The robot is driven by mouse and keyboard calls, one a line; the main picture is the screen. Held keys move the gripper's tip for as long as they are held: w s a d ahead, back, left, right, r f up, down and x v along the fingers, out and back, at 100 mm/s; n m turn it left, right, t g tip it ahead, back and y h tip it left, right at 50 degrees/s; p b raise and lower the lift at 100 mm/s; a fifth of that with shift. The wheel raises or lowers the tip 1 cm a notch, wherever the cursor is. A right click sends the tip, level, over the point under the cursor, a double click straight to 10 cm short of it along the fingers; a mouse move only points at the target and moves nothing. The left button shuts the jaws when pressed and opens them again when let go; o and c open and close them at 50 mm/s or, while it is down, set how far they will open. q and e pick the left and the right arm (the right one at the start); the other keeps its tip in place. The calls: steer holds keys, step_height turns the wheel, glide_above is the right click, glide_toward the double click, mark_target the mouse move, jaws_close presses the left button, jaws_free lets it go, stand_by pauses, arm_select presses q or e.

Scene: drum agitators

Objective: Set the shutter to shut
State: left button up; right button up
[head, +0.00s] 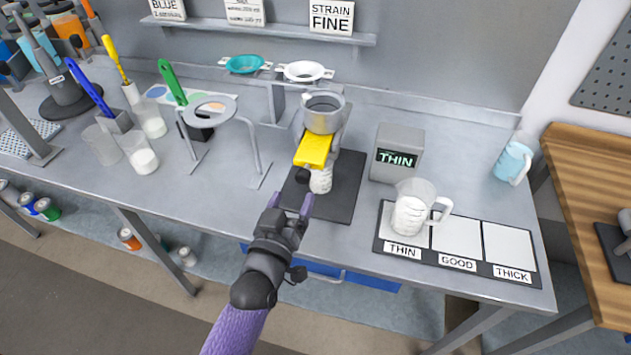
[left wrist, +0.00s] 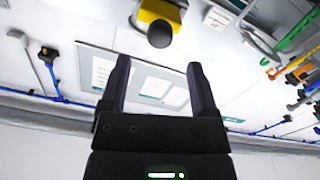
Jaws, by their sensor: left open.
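The shutter is a yellow block (head: 313,151) with a black knob (head: 303,175) at its near end. It sits under a grey metal cup (head: 323,113) on a stand over a dark mat (head: 345,187). A clear cup with white contents (head: 321,181) stands below it. My left gripper (head: 291,201) is open and empty, just in front of the knob and apart from it. In the left wrist view, the yellow block (left wrist: 160,12) and knob (left wrist: 160,34) show beyond and between the open fingers (left wrist: 158,66). My right gripper is not in view.
A grey box reading THIN (head: 397,157) stands right of the stand. A measuring cup (head: 411,210) rests on the THIN square of the labelled board (head: 458,240). A ring stand (head: 212,108) is at the left. The bench front left of my gripper is clear.

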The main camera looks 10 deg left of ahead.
mark_target(301, 181)
arm_select(q)
steer(key=w, duration=0.6)
steer(key=shift+w+d+b, duration=0.15)
steer(key=shift+w+b, duration=0.25)
steer(key=shift+c, duration=0.3)
steer(key=shift+f, duration=0.1)
jaws_close()
stand_by(0.4)
